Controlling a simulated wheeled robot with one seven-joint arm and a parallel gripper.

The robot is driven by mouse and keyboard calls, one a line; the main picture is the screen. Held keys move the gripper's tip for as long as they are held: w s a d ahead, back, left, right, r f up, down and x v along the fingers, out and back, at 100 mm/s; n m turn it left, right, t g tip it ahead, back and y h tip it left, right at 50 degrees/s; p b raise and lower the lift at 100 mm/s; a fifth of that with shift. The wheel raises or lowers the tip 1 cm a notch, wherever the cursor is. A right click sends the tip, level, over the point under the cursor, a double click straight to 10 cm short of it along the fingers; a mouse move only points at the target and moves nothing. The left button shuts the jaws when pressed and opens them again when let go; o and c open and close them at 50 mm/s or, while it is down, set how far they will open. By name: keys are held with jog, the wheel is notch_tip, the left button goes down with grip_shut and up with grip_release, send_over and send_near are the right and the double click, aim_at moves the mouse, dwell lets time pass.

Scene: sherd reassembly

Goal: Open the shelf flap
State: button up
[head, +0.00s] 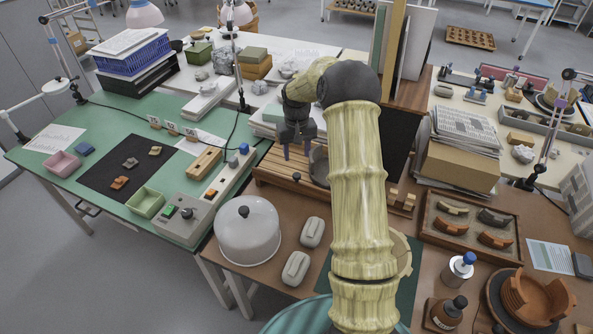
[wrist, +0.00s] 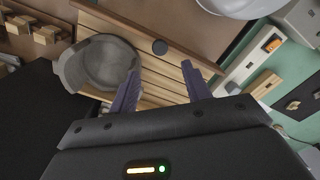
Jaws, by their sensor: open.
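A low wooden slatted shelf (head: 272,163) stands at the middle of the benches, and its pale slats (wrist: 165,88) show in the wrist view. My gripper (head: 298,153) is open and empty above the slats, pointing down. Neither finger visibly touches the knob.
A grey bowl (wrist: 103,63) sits on the slats beside my fingers; my arm partly hides it in the head view (head: 320,164). A white dome (head: 247,232) and two pale grey oblong objects (head: 312,232) stand in front. A dark upright panel (head: 397,135) rises to the right.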

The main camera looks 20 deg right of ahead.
aim_at(297, 174)
notch_tip(297, 174, down, 9)
jog(key=shift+f+p, duration=0.2)
jog(key=shift+p, duration=0.55)
jog(key=shift+c, duration=0.5)
grip_shut()
